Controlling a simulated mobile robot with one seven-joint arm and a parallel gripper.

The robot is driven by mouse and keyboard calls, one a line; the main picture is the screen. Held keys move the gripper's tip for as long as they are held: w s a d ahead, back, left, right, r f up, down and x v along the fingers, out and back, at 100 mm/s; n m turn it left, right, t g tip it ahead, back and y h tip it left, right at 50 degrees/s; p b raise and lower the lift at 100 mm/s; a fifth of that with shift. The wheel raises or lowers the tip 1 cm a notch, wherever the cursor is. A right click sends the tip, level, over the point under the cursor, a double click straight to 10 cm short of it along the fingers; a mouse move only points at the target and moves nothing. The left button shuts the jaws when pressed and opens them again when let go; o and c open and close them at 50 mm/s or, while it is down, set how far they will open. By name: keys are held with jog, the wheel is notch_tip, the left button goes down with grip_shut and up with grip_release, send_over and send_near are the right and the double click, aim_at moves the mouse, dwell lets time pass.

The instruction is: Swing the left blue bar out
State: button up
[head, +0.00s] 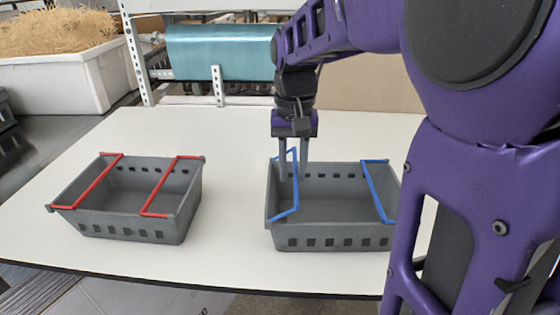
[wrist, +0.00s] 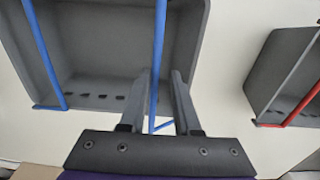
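The grey crate with blue bars (head: 335,232) stands on the right part of the white table. Its left blue bar (head: 297,185) lies over the left side of the opening, and its end arms slant up from the rim. My gripper (head: 294,172) points down at this bar. In the wrist view the left blue bar (wrist: 159,50) runs between the two fingers of my gripper (wrist: 163,74), close to one finger, with a gap to the other. The right blue bar (head: 377,190) lies over the right side; it also shows in the wrist view (wrist: 43,50).
A grey crate with two red bars (head: 125,228) stands to the left on the white table (head: 228,265), with clear table between the crates. Behind are a teal roll (head: 220,52) on a rack and a white bin of shredded filling (head: 60,80).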

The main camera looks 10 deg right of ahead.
jog(key=shift+w+a+r+p, duration=0.1)
jog(key=shift+a+r+p, duration=0.2)
jog(key=shift+a, duration=0.2)
jog(key=shift+w+a+r+p, duration=0.1)
jog(key=shift+a+r+p, duration=0.15)
jog(key=shift+a, duration=0.4)
jog(key=shift+w+a+r+p, duration=0.15)
jog(key=shift+a+p, duration=0.15)
jog(key=shift+a, duration=0.2)
jog(key=shift+w+a+r+p, duration=0.1)
jog(key=shift+a+p, duration=0.15)
jog(key=shift+a, duration=0.3)
jog(key=shift+w+a, duration=0.15)
jog(key=shift+a, duration=0.5)
jog(key=shift+w+a, duration=0.15)
jog(key=shift+a, duration=0.45)
